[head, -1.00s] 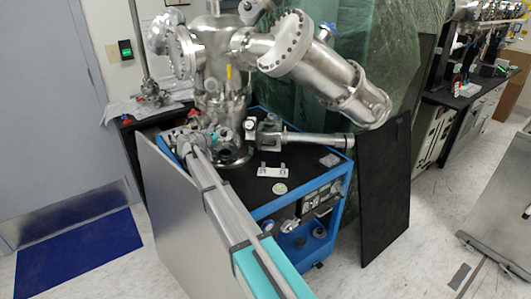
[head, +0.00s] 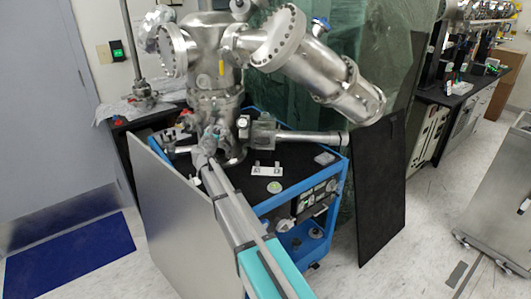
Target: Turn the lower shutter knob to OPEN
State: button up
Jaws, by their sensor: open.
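The steel vacuum chamber (head: 212,66) stands on the blue cart (head: 262,207) in the head view. My arm reaches up from the bottom middle, and my gripper (head: 211,132) is in front of the chamber's lower body. The gripper is open, but its fingers are small and blend with the metal behind. I cannot tell whether it touches anything. The lower shutter knob cannot be made out for sure, nor can its marking; my arm and gripper cover part of the chamber's base. A blue knob (head: 320,24) sits on the large angled tube at the upper right.
A horizontal steel tube (head: 305,138) sticks out right over the black cart top. A small white bracket (head: 266,169) and a round disc (head: 275,187) lie there. A grey panel (head: 180,225) stands left of my arm, a black panel (head: 382,190) right.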

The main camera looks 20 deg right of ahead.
jog(key=shift+d+n+t+y, duration=0.1)
jog(key=shift+n+t+y, duration=0.4)
jog(key=shift+n+y, duration=0.8)
jog(key=shift+s+n, duration=0.3)
jog(key=v, duration=1.4)
jog(key=s+d+r+m+g+p, duration=0.2)
jog(key=s+d+m+g+p, duration=0.2)
jog(key=m, duration=0.6)
jog(key=s+d+r+m+g+h+p, duration=0.1)
jog(key=s+d+m+g+p, duration=0.3)
jog(key=s+d+m+p, duration=0.5)
jog(key=d+r+m+p, duration=0.1)
jog(key=d+m+p, duration=0.1)
jog(key=p, duration=0.1)
jog(key=shift+d+r+g, duration=0.25)
jog(key=shift+r+g, duration=0.1)
jog(key=shift+g, duration=0.05)
jog(key=s+a+f+m+g+y, duration=0.3)
jog(key=s+a+m+g, duration=0.1)
jog(key=s, duration=0.4)
jog(key=s+a+f+m+g+y, duration=0.3)
jog(key=s+a+f+m+g, duration=0.1)
jog(key=s+m, duration=0.3)
jog(key=shift+s+a, duration=0.55)
jog(key=shift+s, duration=0.65)
